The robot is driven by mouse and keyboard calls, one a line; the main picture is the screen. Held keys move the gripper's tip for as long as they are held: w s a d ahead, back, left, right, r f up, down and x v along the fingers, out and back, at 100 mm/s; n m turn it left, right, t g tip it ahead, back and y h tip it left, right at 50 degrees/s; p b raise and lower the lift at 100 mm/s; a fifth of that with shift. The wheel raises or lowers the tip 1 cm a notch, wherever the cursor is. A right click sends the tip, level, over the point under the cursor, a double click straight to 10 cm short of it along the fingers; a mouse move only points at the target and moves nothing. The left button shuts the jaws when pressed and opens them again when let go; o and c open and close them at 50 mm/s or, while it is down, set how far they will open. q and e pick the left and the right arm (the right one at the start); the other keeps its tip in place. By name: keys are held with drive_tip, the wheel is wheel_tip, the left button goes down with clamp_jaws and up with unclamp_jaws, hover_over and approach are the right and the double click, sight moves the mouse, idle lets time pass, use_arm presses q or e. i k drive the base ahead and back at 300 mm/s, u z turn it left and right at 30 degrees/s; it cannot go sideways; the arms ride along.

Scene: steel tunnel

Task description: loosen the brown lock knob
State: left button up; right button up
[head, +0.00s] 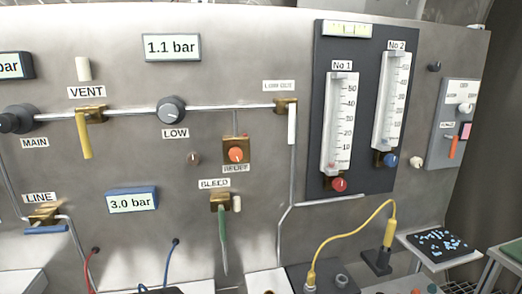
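A small round brown knob (193,158) sits on the grey steel panel (130,170), below and right of the LOW knob (171,109) and left of the orange RELIEF knob (236,155). It has no readable label. Its turn position is too small to tell. Neither of my grippers shows in the head view, and nothing touches the brown knob.
A yellow VENT lever (83,135) hangs left of the brown knob. A green BLEED lever (223,240) hangs below right. A blue-framed 3.0 bar display (132,201) is below left. A yellow cable (350,233) arches at lower right. Bare panel surrounds the knob.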

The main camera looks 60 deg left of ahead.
sight(194, 158)
drive_tip(key=i, duration=0.6)
drive_tip(key=u, duration=3.5)
drive_tip(key=k, duration=0.5)
drive_tip(key=z, duration=1.8)
